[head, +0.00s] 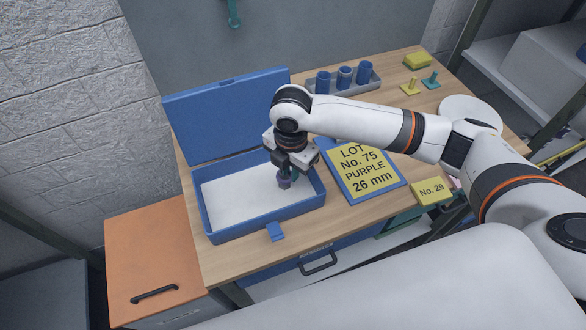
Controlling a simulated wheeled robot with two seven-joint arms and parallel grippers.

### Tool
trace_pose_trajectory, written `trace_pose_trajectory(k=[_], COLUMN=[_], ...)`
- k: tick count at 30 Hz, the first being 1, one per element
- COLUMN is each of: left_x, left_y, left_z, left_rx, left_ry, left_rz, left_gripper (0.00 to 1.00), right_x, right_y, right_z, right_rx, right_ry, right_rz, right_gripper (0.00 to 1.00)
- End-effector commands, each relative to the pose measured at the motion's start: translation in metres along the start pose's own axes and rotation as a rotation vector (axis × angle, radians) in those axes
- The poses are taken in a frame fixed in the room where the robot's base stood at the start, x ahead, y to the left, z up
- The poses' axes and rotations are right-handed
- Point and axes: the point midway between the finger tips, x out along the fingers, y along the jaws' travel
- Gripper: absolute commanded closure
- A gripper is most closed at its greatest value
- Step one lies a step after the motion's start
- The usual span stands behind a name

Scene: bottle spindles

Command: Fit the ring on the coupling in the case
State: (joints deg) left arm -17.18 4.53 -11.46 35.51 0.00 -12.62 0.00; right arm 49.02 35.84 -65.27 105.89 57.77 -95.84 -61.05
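The open blue case (222,234) with a pale inside stands at the left of the wooden table, its lid raised behind it. My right gripper (285,181) reaches down into the right part of the case. A small purple-grey piece (284,183) shows at its fingertips, low over the case floor. I cannot tell whether it is the ring, the coupling or both, nor whether the fingers grip it. The gripper and wrist hide much of this spot. My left gripper is not in view.
A blue-framed yellow card (362,181) reads "LOT No. 75 PURPLE 26 mm". A grey tray (371,86) with blue cylinders stands behind my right arm. Small yellow and teal pegs (430,79), a white round plate (470,108) and a "No. 29" block (431,191) are to the right.

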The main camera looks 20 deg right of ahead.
Motion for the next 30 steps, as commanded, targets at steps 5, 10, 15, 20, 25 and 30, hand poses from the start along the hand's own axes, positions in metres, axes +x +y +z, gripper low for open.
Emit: trace_pose_trajectory(k=[5,10,15,20,25,30], left_x=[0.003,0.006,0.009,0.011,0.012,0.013], left_y=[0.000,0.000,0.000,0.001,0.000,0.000], left_z=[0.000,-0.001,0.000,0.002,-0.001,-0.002], left_rx=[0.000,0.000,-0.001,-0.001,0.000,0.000], left_ry=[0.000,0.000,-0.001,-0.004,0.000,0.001], left_rz=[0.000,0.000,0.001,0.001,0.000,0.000], left_gripper=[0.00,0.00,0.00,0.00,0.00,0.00], right_x=[0.014,-0.003,-0.043,-0.081,-0.110,-0.123], right_y=[0.006,0.006,0.006,0.008,0.009,0.010], right_z=[0.004,0.004,0.004,0.004,0.005,0.005], right_rx=[-0.002,-0.003,-0.004,-0.001,0.000,0.001], right_ry=[-0.009,-0.008,-0.002,0.002,0.004,0.005], right_rz=[0.022,0.016,0.003,-0.005,-0.010,-0.010], right_gripper=[0.71,0.71,0.71,0.71,0.71,0.71])
